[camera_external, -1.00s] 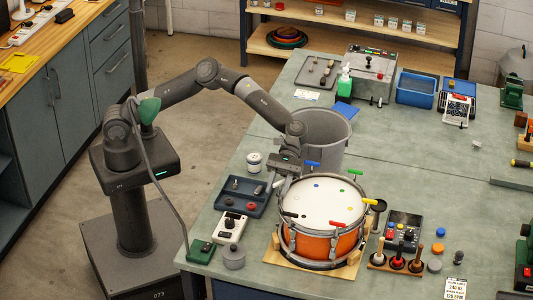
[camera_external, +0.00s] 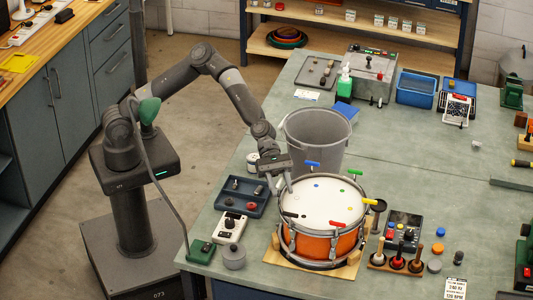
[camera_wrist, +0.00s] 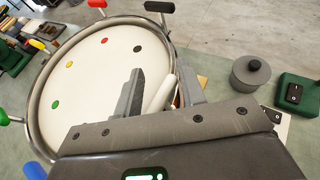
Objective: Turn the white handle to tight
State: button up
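The orange drum (camera_external: 318,242) with a white head stands on a wooden base on the bench; its head also shows in the wrist view (camera_wrist: 95,85). The white handle (camera_wrist: 160,94) is at the drum's rim, between the two fingers of my gripper (camera_wrist: 162,88) in the wrist view. The fingers are apart, one on each side of it; I cannot tell whether either touches it. In the external view my gripper (camera_external: 287,183) is at the drum's left rear rim and the white handle cannot be made out there. Which way it counts as tight is not shown.
Other rim handles are blue (camera_external: 312,164), green (camera_external: 355,172), yellow (camera_external: 370,201), red (camera_external: 340,224) and black (camera_external: 289,214). A grey bin (camera_external: 318,145) stands close behind my gripper. A dark tray (camera_external: 238,207) lies left of the drum.

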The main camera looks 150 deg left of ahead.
jog(key=shift+a+n+y, duration=0.15)
jog(key=shift+n+y, duration=1.1)
jog(key=shift+y, duration=0.25)
jog(key=shift+a+n+y, duration=0.1)
jog(key=shift+n+y, duration=1.15)
jog(key=shift+y, duration=0.25)
jog(key=shift+s+a+n+g+y, duration=0.1)
jog(key=shift+a+n+g+y, duration=0.1)
jog(key=shift+n+g+y, duration=1.05)
jog(key=shift+s+a+n+g+y, duration=0.15)
jog(key=shift+n+g+y, duration=0.5)
jog(key=shift+n+y, duration=1.1)
jog(key=s+d+r+m+h, duration=0.3)
jog(key=s+d+m, duration=0.2)
jog(key=d+m, duration=0.3)
jog(key=s+d+r+m+t+h, duration=0.1)
jog(key=s+d+r+m+h, duration=0.2)
jog(key=s+d+m, duration=0.3)
jog(key=s+d+r+m+h, duration=0.2)
jog(key=s+d+r+m, duration=0.3)
jog(key=d+m, duration=0.4)
jog(key=shift+s+d+m+h, duration=0.3)
jog(key=shift+s+d+h, duration=0.1)
jog(key=shift+d, duration=2.95)
jog(key=shift+c, duration=0.3)
